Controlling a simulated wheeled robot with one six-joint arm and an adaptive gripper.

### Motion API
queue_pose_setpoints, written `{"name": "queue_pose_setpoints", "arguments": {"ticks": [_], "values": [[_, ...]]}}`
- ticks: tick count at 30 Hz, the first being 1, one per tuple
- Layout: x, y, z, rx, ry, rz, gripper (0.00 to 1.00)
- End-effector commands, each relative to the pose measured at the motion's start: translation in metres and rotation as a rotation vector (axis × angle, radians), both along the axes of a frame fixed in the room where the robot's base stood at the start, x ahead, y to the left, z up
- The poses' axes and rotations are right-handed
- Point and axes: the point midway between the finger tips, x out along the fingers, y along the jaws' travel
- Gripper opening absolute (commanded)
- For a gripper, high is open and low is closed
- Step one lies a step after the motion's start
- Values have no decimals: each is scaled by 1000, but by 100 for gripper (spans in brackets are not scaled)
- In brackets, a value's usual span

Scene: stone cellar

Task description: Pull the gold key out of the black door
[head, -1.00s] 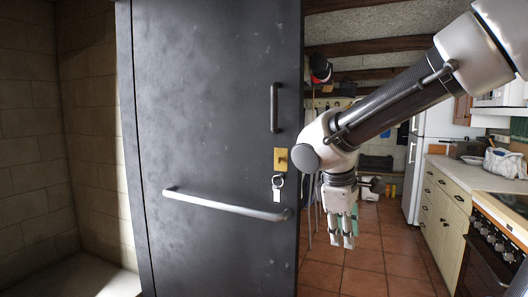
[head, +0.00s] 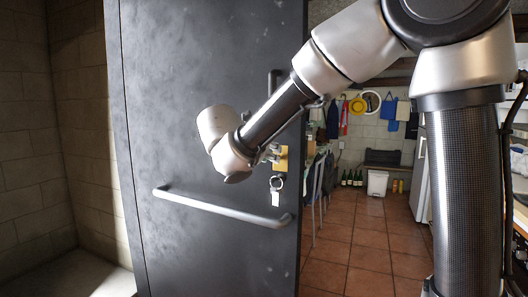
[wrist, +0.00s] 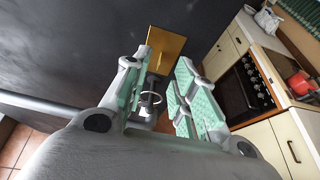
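The black door (head: 190,110) stands upright and fills the left half of the head view. A brass lock plate (head: 282,160) sits near its right edge; the plate also shows in the wrist view (wrist: 166,50). A metal key ring (head: 277,183) with a pale tag (head: 275,198) hangs just below the plate. The key's own body is hard to make out, partly hidden by my fingers. My gripper (head: 270,153) is in front of the lock, partly behind my wrist. In the wrist view, my gripper (wrist: 162,68) is open, with the ring (wrist: 151,99) showing between its green-padded fingers.
A long horizontal bar handle (head: 222,207) crosses the door below the lock. A dark vertical handle (head: 273,82) sits above it. Right of the door is a kitchen with a tiled floor (head: 345,245) and a white bin (head: 377,183). An oven (wrist: 243,92) and drawers show in the wrist view.

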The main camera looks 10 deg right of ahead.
Motion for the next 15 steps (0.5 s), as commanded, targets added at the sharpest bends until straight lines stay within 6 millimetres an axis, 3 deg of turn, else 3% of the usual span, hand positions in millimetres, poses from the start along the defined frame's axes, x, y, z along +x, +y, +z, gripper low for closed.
{"name": "queue_pose_setpoints", "arguments": {"ticks": [6, 15], "values": [[23, -21, -13, 1, 1, -4, 27], [32, -28, -18, 3, -1, -1, 27]]}}
